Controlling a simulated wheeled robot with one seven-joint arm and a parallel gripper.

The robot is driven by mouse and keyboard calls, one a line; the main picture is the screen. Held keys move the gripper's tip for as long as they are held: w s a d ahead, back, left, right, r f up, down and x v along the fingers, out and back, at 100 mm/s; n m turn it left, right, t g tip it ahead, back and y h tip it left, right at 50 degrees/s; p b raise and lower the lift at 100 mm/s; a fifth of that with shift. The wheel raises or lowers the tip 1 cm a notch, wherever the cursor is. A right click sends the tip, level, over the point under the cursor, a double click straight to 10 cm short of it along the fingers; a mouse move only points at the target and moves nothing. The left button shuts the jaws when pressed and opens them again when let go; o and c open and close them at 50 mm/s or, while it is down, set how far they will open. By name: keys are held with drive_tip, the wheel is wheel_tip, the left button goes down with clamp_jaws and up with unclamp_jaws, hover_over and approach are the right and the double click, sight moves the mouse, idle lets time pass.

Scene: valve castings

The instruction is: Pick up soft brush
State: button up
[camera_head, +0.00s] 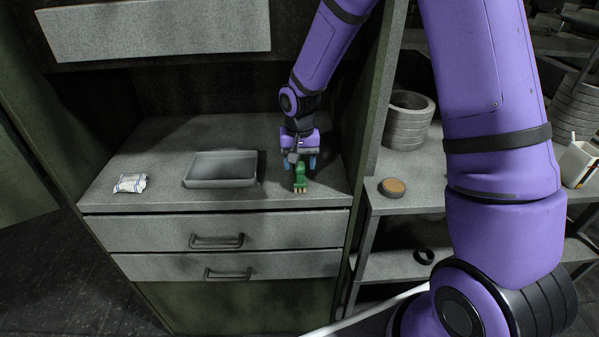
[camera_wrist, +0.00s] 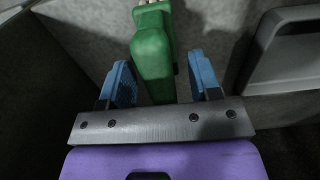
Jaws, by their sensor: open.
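The soft brush is a green-handled brush (camera_head: 300,178) with pale bristles, lying on the grey worktop near its right side. In the wrist view its green handle (camera_wrist: 153,58) points toward my gripper, with the bristle end at the top edge. My gripper (camera_head: 299,161) is just above and behind the brush. Its two blue fingers (camera_wrist: 162,80) stand apart, with the lower end of the handle showing between them.
A grey tray (camera_head: 221,182) stands left of the brush on the worktop (camera_head: 150,160). A small white packet (camera_head: 131,183) lies at the far left. The cabinet's side wall (camera_head: 365,130) rises close to the right. Two drawers (camera_head: 170,233) are below, shut.

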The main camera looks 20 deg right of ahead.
clamp_jaws()
drive_tip(key=shift+r, duration=0.75)
wheel_tip(320, 180, up, 2)
drive_tip(key=shift+r, duration=0.1)
drive_tip(key=s+r, duration=0.1)
drive_tip(key=s, duration=1.5)
drive_tip(key=shift+d+r, duration=0.15)
drive_tip(key=shift+d, duration=0.05)
